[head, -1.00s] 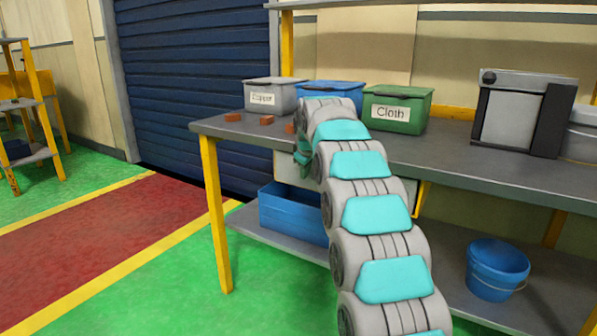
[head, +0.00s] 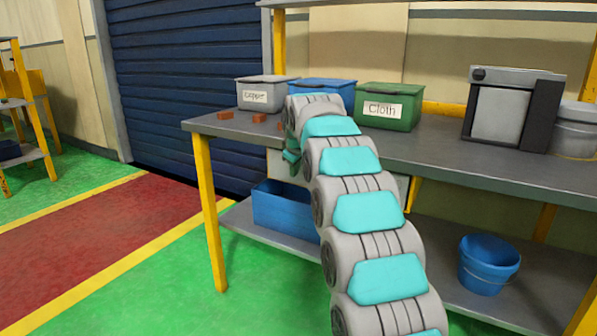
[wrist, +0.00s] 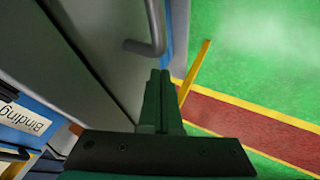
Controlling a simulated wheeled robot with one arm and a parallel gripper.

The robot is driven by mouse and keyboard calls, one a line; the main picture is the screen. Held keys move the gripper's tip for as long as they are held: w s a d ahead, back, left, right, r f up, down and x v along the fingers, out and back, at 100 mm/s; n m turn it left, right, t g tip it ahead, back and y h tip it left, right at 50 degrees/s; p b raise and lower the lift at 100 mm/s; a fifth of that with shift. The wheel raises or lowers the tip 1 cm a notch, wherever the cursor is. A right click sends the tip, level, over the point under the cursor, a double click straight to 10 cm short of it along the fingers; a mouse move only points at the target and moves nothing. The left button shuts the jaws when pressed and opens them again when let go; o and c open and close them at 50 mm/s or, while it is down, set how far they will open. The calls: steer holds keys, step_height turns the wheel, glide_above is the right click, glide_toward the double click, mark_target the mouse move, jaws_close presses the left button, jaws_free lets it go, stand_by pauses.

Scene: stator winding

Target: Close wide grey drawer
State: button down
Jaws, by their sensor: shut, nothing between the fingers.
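The wide grey drawer (head: 277,163) is under the tabletop in the head view, mostly hidden behind my arm. How far it stands out cannot be told there. In the wrist view, its pale grey front (wrist: 112,40) runs along the darker tabletop, with a bent grey bar handle (wrist: 152,42) on it. My green gripper (wrist: 160,76) is shut and empty, its tips beside the drawer front and close to the handle. Contact cannot be made out. In the head view, only a bit of my gripper (head: 291,157) shows at the left of my arm, by the table's front edge.
The workbench (head: 470,164) carries a grey copper bin (head: 257,97), a blue bin (head: 325,86), a green cloth bin (head: 388,108) and small red blocks (head: 225,115). A blue crate (head: 282,209) and blue bucket (head: 489,263) stand on the lower shelf. Floor left of the bench is clear.

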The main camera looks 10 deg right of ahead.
steer(key=s+a+f+v, duration=0.1)
steer(key=v, duration=0.9)
steer(key=s+d+f+m+g, duration=0.1)
steer(key=s+f+m+g, duration=0.2)
steer(key=s+f, duration=0.5)
steer(key=s+d+f+m+g, duration=0.2)
steer(key=s+f, duration=0.6)
steer(key=s, duration=2.1)
steer(key=s+d+f+m+g, duration=0.2)
steer(key=s+f, duration=0.6)
steer(key=s, duration=1.1)
steer(key=shift+m+g+b, duration=0.4)
steer(key=shift+m+g, duration=0.7)
steer(key=shift+f, duration=0.15)
